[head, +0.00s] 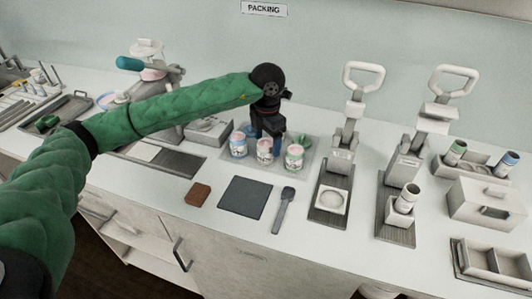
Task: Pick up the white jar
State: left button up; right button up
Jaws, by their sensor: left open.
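Three small open jars with pink contents stand in a row on a pale mat (275,173). The left jar (239,146) has a blue label and the right jar (294,158) a green one. The middle jar (264,152) is white with a reddish label. Another white jar (406,200) with a dark top stands on the right press. My left gripper (268,130) is open and points down, just above or behind the middle jar; I cannot tell whether it touches it. Its fingertips are partly hidden. My right gripper is not in view.
Two lever presses (334,170) (404,165) stand right of the jars. A dark square pad (245,197), a brown block (198,194) and a grey spatula (284,208) lie in front. A white box (486,203) and a rack of jars (478,163) stand at right.

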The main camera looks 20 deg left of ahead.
aim_at(266, 151)
pick_arm(q)
jog(key=f, duration=0.3)
jog(key=shift+s+a+f, duration=0.1)
jog(key=shift+a+f, duration=0.15)
jog(key=shift+f, duration=0.45)
jog(key=c, duration=1.1)
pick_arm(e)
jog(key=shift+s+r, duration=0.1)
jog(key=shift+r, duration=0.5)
pick_arm(q)
jog(key=shift+r, duration=0.15)
